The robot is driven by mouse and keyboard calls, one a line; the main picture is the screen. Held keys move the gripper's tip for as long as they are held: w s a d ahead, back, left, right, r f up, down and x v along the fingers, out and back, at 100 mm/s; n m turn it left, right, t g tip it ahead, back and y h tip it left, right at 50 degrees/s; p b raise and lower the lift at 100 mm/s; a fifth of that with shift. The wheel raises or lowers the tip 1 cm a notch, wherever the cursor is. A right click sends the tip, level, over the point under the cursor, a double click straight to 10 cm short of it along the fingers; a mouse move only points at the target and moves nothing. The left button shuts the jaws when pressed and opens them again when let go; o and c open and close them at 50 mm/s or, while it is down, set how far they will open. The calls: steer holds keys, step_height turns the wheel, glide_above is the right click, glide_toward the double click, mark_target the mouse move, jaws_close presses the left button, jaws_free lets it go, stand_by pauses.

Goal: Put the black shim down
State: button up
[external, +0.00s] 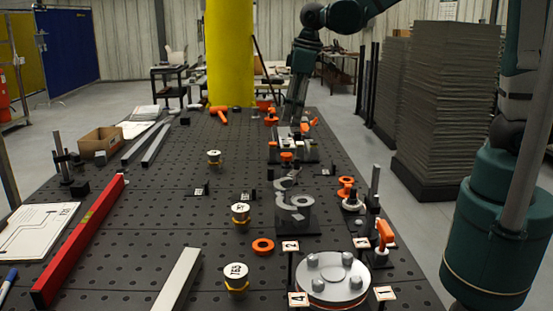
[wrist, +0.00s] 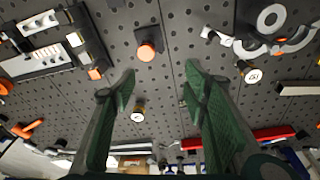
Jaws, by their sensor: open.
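My gripper (wrist: 160,78) is open in the wrist view, its two green fingers spread wide with nothing seen between their tips. In the external view the arm reaches down over the far middle of the bench, near a fixture (external: 280,153) with orange parts; the fingertips are hard to make out there. I cannot pick out the black shim with certainty in either view. Small black pieces lie on the dark bench, such as a labelled block (external: 200,189), but I cannot tell whether any is the shim.
The perforated black bench (external: 160,220) has bare patches left of centre. A red bar (external: 82,238) lies at left.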

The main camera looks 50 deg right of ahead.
steer(key=s+d+r+m+t, duration=0.2)
steer(key=s+d+m, duration=0.1)
steer(key=s+d, duration=0.7)
steer(key=s+d+r+m+t, duration=0.3)
steer(key=s+d, duration=0.7)
steer(key=d, duration=0.3)
steer(key=shift+s+r+h, duration=0.35)
steer(key=shift+h, duration=0.05)
steer(key=shift+d, duration=0.1)
stand_by(0.9)
steer(key=c, duration=0.7)
steer(key=shift+o, duration=0.2)
